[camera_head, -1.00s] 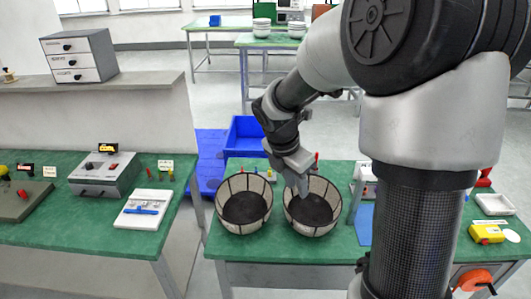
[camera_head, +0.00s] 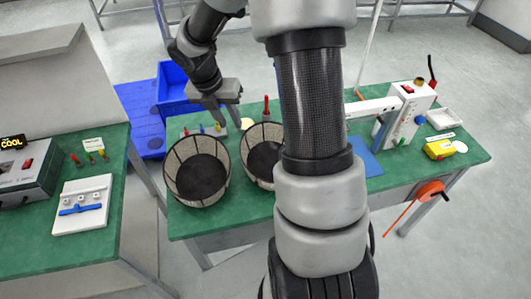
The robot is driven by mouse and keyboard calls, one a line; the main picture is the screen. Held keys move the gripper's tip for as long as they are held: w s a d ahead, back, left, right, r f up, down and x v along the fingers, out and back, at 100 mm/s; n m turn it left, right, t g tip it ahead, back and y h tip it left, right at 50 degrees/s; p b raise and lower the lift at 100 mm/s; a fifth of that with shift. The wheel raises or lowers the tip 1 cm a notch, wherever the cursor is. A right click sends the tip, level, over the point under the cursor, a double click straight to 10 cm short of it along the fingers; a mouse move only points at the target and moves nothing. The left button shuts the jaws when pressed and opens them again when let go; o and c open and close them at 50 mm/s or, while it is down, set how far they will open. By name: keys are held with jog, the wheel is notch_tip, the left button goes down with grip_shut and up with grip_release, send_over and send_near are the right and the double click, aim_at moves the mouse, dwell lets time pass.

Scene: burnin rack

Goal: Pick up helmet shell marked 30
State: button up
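No thing with a readable mark 30 shows in the head view, so I cannot pick out the helmet shell. Two round mesh-walled baskets with dark insides stand on the green table (camera_head: 215,222). The left basket (camera_head: 197,168) is in full view. The right basket (camera_head: 258,150) is partly hidden behind my arm. My gripper (camera_head: 222,119) points down above the table's back edge, behind and between the baskets. It appears to hold nothing, but its finger gap is too small to judge.
A blue bin (camera_head: 175,92) stands behind the table. A white press-like device (camera_head: 405,112), a yellow item (camera_head: 440,149) and a white tray (camera_head: 444,118) are at the right. A second green bench (camera_head: 112,150) stands at the left.

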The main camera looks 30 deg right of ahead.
jog(key=b, duration=0.1)
send_near(243, 149)
jog(key=x, duration=0.5)
jog(key=shift+d, duration=0.25)
jog(key=shift+a+b+x, duration=0.15)
jog(key=shift+b+x, duration=0.05)
jog(key=shift+x, duration=1.15)
jog(key=shift+a+b+x, duration=0.15)
jog(key=shift+b+x, duration=0.05)
jog(key=shift+x, duration=1.15)
jog(key=shift+w, duration=0.15)
grip_shut()
